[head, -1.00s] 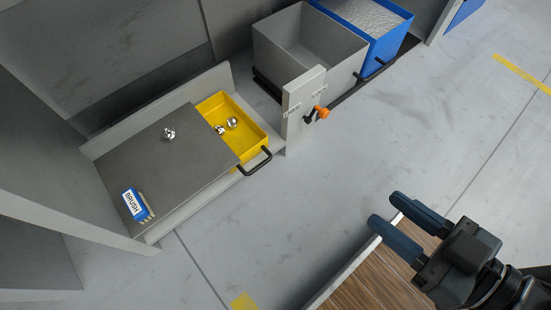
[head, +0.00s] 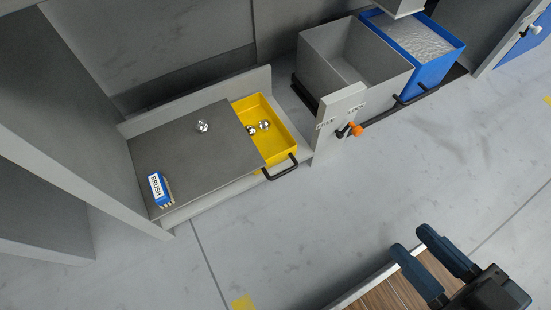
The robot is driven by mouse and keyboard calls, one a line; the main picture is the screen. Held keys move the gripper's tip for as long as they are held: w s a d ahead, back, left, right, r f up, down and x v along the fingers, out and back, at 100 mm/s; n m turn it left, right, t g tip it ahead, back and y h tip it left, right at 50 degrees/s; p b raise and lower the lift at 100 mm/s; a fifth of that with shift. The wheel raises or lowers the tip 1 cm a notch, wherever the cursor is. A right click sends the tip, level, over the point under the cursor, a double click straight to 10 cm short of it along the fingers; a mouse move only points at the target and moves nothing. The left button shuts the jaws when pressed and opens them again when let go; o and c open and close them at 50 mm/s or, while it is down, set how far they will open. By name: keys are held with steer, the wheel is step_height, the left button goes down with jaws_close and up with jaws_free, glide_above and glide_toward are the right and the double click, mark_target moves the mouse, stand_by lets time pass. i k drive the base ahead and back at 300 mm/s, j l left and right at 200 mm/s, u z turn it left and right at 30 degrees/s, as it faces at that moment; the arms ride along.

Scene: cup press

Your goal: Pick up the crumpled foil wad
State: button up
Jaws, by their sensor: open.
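A small crumpled foil wad (head: 202,126) lies on the dark grey plate (head: 190,160) at the left, near its back edge. Two more shiny silver pieces (head: 264,125) lie in the yellow tray (head: 284,141) to the right of the plate. My gripper (head: 416,243) is at the lower right, far from the wad. Its two dark blue fingers are apart, with nothing between them.
A blue box labelled BRUSH (head: 160,189) sits on the plate's front left. A grey bin (head: 376,90) and a blue bin (head: 430,62) stand at the back right, behind a post with an orange-knobbed lever (head: 355,129). A wood-topped surface (head: 400,290) lies below my gripper. Open floor lies between.

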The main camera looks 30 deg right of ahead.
mark_target(264, 125)
steer(key=i+l+u, duration=0.25)
steer(key=i, duration=0.2)
steer(key=i+l+u, duration=0.25)
steer(key=i, duration=0.15)
steer(key=j, duration=0.1)
